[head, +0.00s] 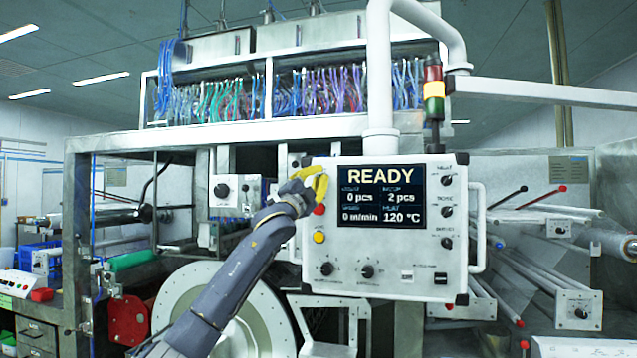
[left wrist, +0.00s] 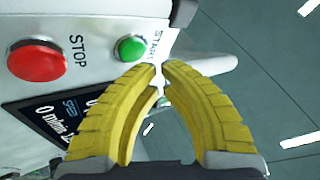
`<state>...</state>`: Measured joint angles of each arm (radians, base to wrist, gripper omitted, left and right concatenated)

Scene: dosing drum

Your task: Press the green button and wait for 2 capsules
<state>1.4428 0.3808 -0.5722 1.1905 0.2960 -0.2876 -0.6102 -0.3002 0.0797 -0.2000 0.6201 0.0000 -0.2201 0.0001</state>
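The green button (left wrist: 131,48), labelled START, shows in the left wrist view on the white control panel (head: 388,282). In the head view it is hidden behind my left gripper (head: 316,180). The yellow fingers are curved, with their tips together and nothing between them. In the left wrist view the fingertips (left wrist: 162,70) appear just beside the green button; I cannot tell whether they touch it. The panel screen (head: 384,196) reads READY, 0 pcs, 2 pcs, 0 m/min and 120 °C. I see no capsules. My right gripper is not in view.
The red STOP button (left wrist: 38,62) lies beside the green one. A yellow button (head: 319,236) and black knobs (head: 367,271) are lower on the panel. A side handle (head: 477,228) sticks out at its right. A signal tower (head: 434,90) has its yellow section bright.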

